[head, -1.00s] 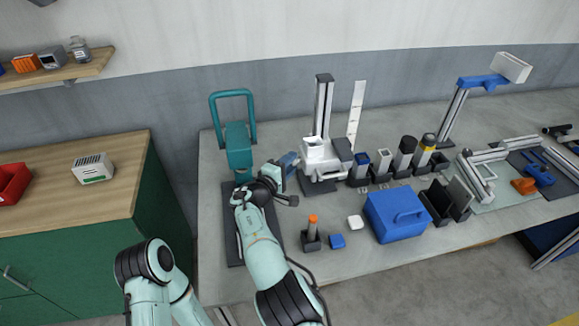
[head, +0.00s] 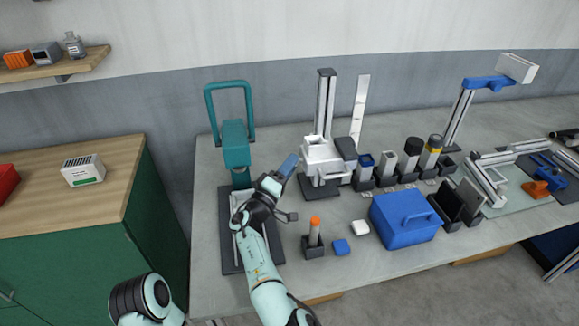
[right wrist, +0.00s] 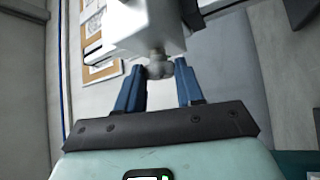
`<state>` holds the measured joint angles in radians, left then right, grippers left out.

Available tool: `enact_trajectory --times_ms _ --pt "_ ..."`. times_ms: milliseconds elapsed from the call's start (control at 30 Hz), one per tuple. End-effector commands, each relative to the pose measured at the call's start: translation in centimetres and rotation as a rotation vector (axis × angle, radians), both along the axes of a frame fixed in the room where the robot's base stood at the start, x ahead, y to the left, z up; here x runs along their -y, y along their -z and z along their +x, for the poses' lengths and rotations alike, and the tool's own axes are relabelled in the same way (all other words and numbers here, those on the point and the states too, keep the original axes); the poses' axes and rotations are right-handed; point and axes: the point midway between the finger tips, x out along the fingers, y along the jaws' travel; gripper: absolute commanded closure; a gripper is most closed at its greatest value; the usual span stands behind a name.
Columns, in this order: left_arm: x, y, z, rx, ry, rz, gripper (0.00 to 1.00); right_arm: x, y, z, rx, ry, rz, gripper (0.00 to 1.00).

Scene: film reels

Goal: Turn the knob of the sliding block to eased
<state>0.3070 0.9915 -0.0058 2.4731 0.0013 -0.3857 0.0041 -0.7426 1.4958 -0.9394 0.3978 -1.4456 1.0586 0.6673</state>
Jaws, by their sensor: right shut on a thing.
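The sliding block (head: 320,152) is a white block on an upright grey column (head: 325,105) at the middle back of the bench. In the right wrist view the white block (right wrist: 145,28) fills the top, and its small grey knob (right wrist: 158,66) points toward the gripper. My right gripper (right wrist: 159,80) has blue fingers, one on each side of the knob, and is shut on it. In the head view the right gripper (head: 291,163) reaches the block's left side, where the knob is hidden. My left gripper is out of view.
A teal press with a handle (head: 236,145) stands left of the gripper. A black holder with an orange-topped tool (head: 314,240), a small blue block (head: 341,247) and a blue box (head: 405,218) stand in front. Several dark holders (head: 387,172) stand to the right.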

Motion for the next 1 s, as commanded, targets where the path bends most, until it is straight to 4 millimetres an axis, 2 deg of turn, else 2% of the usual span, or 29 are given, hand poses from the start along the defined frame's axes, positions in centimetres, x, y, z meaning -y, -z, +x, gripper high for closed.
enact_trajectory --times_ms 500,533,600,867,1000 --pt "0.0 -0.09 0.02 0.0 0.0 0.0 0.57 0.05 -0.17 0.04 0.016 -0.001 0.005 0.94" --pt "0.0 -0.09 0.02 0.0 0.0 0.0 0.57 0.06 -0.18 0.05 0.016 -0.001 0.005 0.53" --pt "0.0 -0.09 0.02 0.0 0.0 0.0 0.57 0.05 -0.17 0.05 0.016 -0.001 0.005 0.38" --pt "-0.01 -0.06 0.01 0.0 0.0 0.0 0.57 0.02 -0.06 0.02 0.015 0.0 0.005 0.38" --pt "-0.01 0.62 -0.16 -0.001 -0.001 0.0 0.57 -0.24 0.18 -0.32 0.015 -0.001 0.004 0.38"
